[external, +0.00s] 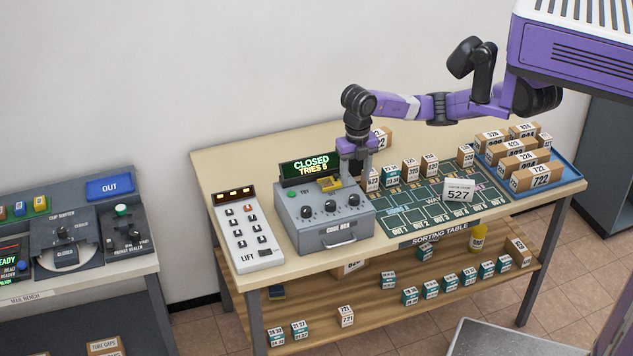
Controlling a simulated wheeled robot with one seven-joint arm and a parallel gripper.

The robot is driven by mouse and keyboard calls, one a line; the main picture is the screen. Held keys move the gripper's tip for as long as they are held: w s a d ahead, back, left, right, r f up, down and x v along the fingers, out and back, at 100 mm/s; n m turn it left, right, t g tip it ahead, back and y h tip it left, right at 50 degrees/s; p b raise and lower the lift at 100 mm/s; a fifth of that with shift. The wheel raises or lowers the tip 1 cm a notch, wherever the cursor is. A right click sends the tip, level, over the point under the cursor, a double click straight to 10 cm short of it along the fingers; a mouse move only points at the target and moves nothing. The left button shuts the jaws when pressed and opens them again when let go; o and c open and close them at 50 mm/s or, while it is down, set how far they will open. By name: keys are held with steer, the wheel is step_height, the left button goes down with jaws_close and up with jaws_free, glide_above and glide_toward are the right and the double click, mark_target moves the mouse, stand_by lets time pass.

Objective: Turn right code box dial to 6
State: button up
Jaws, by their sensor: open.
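The grey code box (335,232) stands on the sorting table and has a row of three black dials on its sloped top. The right code box dial (353,200) is the one farthest right; its setting is too small to read. The display (311,167) behind the box reads "CLOSED" and "TRIES 5". My gripper (352,181) points down just above and behind the right dial, open. Whether it touches the box I cannot tell. A yellow piece (331,184) shows at the back of the box top, beside my gripper.
A white keypad panel marked LIFT (246,234) stands left of the box. A card reading 527 (459,190) stands on the green sorting mat (410,214). Several parcels stand behind the mat, and a blue tray (567,182) of boxes is at the right.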

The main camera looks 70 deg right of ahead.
mark_target(355, 197)
steer(key=shift+f, duration=3.6)
jaws_close()
